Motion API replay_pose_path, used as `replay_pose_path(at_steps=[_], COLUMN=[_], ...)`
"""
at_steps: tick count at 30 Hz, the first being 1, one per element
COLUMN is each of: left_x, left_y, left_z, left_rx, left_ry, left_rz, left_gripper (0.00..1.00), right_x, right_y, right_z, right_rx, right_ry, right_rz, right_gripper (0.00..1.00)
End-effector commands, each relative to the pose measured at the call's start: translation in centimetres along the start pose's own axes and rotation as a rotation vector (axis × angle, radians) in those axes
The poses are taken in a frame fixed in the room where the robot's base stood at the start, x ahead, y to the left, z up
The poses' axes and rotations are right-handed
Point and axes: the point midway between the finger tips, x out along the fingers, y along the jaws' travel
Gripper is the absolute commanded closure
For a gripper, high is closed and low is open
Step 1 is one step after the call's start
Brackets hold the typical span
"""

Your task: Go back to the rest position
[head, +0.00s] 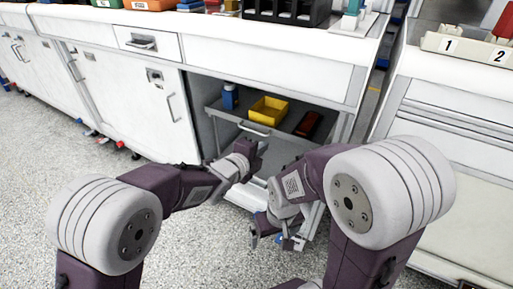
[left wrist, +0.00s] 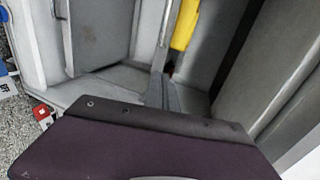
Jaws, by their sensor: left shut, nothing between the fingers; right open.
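My left gripper (head: 258,147) is shut and empty, in front of the open cabinet bay below its pull-out shelf (head: 215,108). My right gripper (head: 276,238) is open and empty, lower down near the bay's bottom edge. On the shelf stand a blue bottle (head: 229,97), a yellow bin (head: 268,110) and a dark red and black item (head: 308,124). A yellow thing (left wrist: 186,26) also shows in the left wrist view.
The white counter (head: 225,24) runs above the bay, with a black rack (head: 285,10) on it. Closed cabinet doors (head: 130,100) stand at the left. A beige holder (head: 470,45) marked 1 and 2 is at the right. The speckled floor (head: 50,150) is open at the left.

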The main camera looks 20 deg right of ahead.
Motion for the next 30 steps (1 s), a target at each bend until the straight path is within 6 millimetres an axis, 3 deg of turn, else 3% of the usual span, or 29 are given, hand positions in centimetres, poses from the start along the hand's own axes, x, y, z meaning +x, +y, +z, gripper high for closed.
replay_pose_path(at_steps=[3,6,15,17,20,22,24,26,27,30], left_x=[-2.1,-2.9,-3.1,-3.3,-5.0,-8.1,-12.3,-16.2,-19.1,-25.9], left_y=[-0.3,-0.1,0.0,-0.4,-3.1,-5.4,-5.5,-3.8,-1.9,3.6], left_z=[0.0,0.0,0.1,1.0,5.3,10.3,15.7,19.3,21.1,22.9], left_rx=[0.0,0.0,0.0,-0.005,-0.022,-0.048,-0.12,-0.262,-0.39,-0.772], left_ry=[-0.001,0.0,-0.001,-0.017,-0.095,-0.193,-0.321,-0.435,-0.512,-0.705], left_rz=[0.0,0.001,0.0,-0.002,-0.032,-0.052,-0.019,0.044,0.091,0.2], left_gripper=[1.0,1.0,1.0,1.0,1.0,1.0,1.0,1.0,1.0,1.0], right_x=[-1.0,-1.1,-1.1,-1.5,-2.8,-4.3,-5.7,-6.6,-7.2,-8.3], right_y=[0.0,0.0,0.0,0.0,-0.1,-0.1,-0.1,-0.1,-0.1,-0.2], right_z=[-0.1,-0.1,-0.1,-0.1,-0.3,-0.4,-0.6,-0.7,-0.8,-0.9], right_rx=[0.0,0.0,0.0,0.0,0.0,0.0,0.0,0.0,0.0,0.0], right_ry=[0.0,0.0,0.0,0.0,-0.001,0.0,0.0,0.0,0.0,0.0], right_rz=[0.0,0.0,0.0,0.0,0.0,0.0,0.0,0.0,0.0,0.0], right_gripper=[0.0,0.0,0.0,0.0,0.0,0.0,0.0,0.0,0.0,0.0])
